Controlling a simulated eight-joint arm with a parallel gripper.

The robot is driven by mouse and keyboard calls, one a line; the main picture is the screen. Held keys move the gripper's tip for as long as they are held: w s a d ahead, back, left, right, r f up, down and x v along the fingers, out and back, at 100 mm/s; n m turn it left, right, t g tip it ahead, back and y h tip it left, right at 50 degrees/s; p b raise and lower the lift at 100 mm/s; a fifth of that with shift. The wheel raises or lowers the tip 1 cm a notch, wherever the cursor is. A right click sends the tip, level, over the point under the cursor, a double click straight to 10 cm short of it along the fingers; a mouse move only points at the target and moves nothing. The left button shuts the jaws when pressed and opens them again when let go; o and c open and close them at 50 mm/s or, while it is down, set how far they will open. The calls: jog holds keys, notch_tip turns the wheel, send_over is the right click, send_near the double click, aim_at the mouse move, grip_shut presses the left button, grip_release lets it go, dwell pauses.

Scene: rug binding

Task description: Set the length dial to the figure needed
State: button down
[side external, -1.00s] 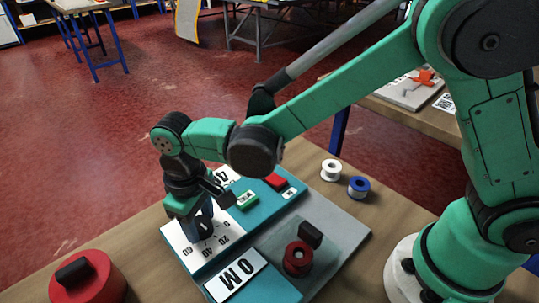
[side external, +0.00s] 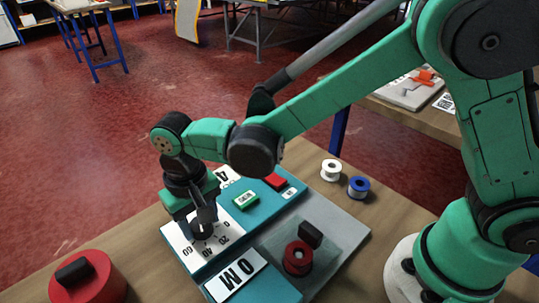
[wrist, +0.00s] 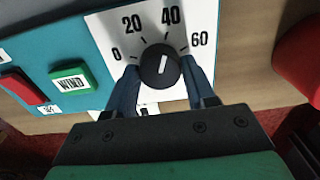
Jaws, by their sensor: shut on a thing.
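The length dial (wrist: 158,68) is a round black knob with a white pointer line, on a white scale plate (wrist: 112,22) marked 0, 20, 40 and 60. In the side view my gripper (side external: 203,228) points down at the plate (side external: 186,256) and mostly hides the knob.
A green WIND button (side external: 246,200) and a red button (side external: 276,181) sit beside the dial on the teal panel.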

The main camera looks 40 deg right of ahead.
jog(key=shift+c, duration=1.4)
grip_release()
jog(key=shift+r, duration=2.8)
jog(key=s+d+r+t, duration=0.2)
jog(key=d+t, duration=0.1)
jog(key=d, duration=0.7)
jog(key=s+d+r+t, duration=0.2)
jog(key=s+d+t, duration=0.1)
jog(key=d, duration=0.7)
jog(key=shift+s+r+t, duration=0.15)
jog(key=shift+r+t, duration=0.15)
jog(key=shift+t, duration=0.3)
